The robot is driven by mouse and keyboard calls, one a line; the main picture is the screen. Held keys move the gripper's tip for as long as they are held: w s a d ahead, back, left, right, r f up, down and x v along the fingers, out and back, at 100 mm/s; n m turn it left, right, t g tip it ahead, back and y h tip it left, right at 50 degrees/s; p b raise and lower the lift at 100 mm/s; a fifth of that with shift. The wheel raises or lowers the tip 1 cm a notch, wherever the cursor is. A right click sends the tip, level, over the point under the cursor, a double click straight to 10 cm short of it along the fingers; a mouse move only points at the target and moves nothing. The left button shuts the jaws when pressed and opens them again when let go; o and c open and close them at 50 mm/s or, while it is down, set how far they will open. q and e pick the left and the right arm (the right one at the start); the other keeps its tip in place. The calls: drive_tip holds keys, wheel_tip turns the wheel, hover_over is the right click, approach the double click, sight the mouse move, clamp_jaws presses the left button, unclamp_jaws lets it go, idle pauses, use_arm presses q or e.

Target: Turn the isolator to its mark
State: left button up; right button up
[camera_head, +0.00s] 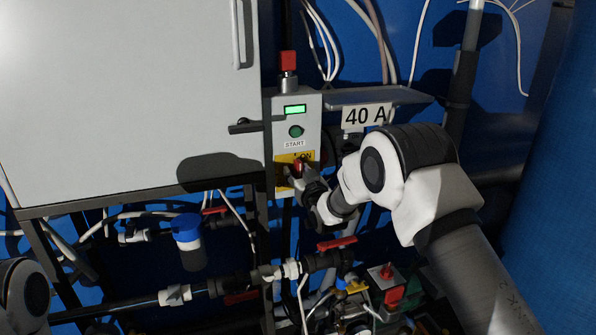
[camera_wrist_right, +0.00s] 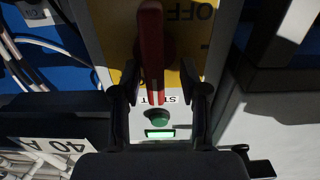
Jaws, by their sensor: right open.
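The isolator is a red handle (camera_head: 298,165) on a yellow plate (camera_head: 283,158) low on the grey control box. The word ON shows above the handle in the head view. In the right wrist view the red handle (camera_wrist_right: 151,45) lies nearly lengthwise in the picture, on the yellow plate (camera_wrist_right: 118,45), with OFF lettering beside it. My right gripper (camera_head: 300,180) is at the handle; in the wrist view its open fingers (camera_wrist_right: 160,85) stand either side of the handle's lower end, with gaps visible. Contact cannot be told. My left gripper is out of view.
Above the isolator are a green START button (camera_head: 296,131), a lit green display (camera_head: 295,109) and a red mushroom knob (camera_head: 288,61). A 40 A sign (camera_head: 367,116) hangs to the right. A grey cabinet (camera_head: 120,90) stands left; pipes and red-handled valves (camera_head: 337,244) lie below.

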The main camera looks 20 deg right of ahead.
drive_tip(key=shift+w+d+f, duration=0.25)
drive_tip(key=shift+w+f, duration=0.2)
drive_tip(key=shift+f, duration=0.05)
drive_tip(key=shift+c, duration=0.4)
drive_tip(key=shift+w, duration=0.1)
drive_tip(key=c, duration=0.6)
clamp_jaws()
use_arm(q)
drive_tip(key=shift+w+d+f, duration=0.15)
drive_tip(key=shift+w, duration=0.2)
